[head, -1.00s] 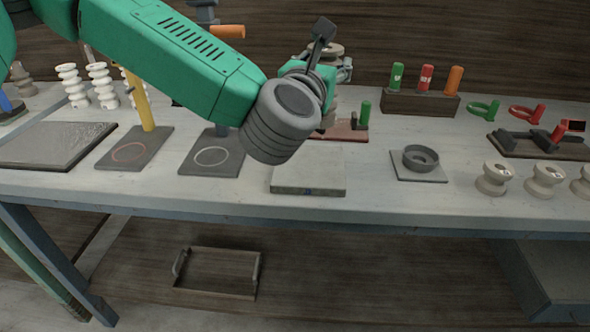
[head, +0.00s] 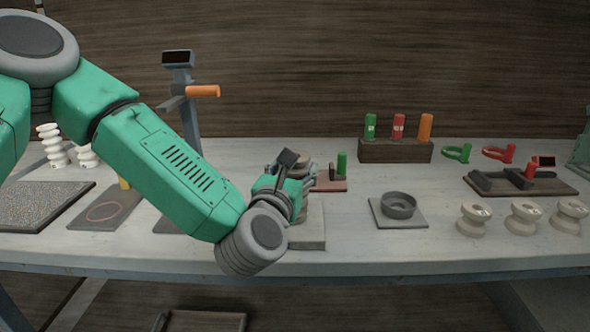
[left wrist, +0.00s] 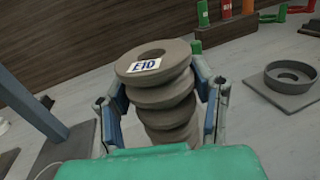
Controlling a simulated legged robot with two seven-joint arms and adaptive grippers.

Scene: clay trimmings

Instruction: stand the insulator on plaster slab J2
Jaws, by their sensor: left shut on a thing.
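The insulator (left wrist: 157,92) is a grey-brown ribbed stack with a hole in its top and a white label that seems to read E10. My left gripper (left wrist: 163,100) is shut on it, one finger on each side. In the head view my left gripper (head: 290,185) holds the insulator (head: 303,208) upright, with its lower part partly hidden by my wrist. It is over or on a pale slab (head: 312,238) near the table's front edge. Whether its base touches the slab I cannot tell. No J2 mark is readable. My right gripper is not in view.
A red-brown board (head: 328,182) with a green post is just behind. A grey ring-shaped dish (head: 398,206) stands to the right on a square plate, with several pale spools (head: 523,218) beyond. A wooden block (head: 395,151) holds three coloured cylinders. Table between slab and dish is clear.

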